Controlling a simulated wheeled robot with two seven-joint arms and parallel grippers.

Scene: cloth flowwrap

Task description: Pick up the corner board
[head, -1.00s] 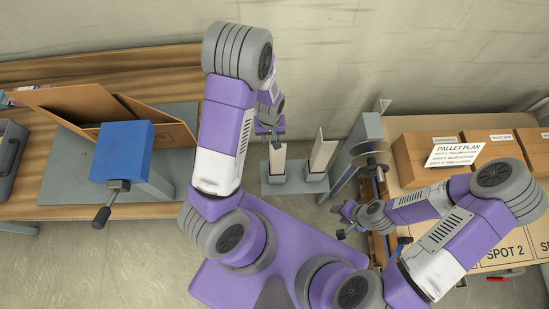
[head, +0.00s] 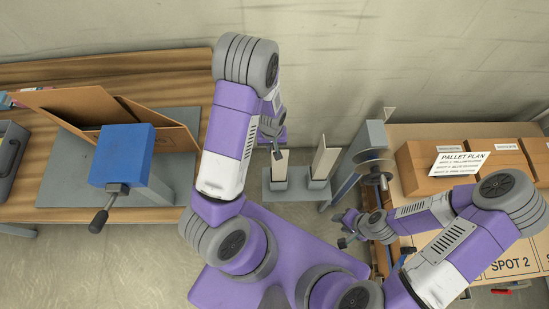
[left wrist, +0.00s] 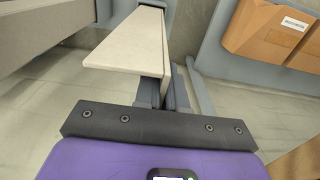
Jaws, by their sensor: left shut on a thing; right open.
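Two pale corner boards stand upright in a grey holder (head: 299,196), a left corner board (head: 281,168) and a right corner board (head: 325,155). My left gripper (head: 277,152) is at the top of the left corner board and shut on it. Its lower end is still at the holder. In the left wrist view a pale angled board (left wrist: 140,45) rises in front of the dark gripper mount; the grip itself is hard to see there. My right gripper (head: 346,231) is open and empty, low beside the grey wrapping-machine post, away from the boards.
A bench (head: 60,82) at left holds an open cardboard box (head: 85,108) and a blue machine head (head: 122,154). At right, several cartons (head: 420,170) and a pallet plan sign (head: 460,164) stand on a table. A grey post (head: 372,143) is right of the holder.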

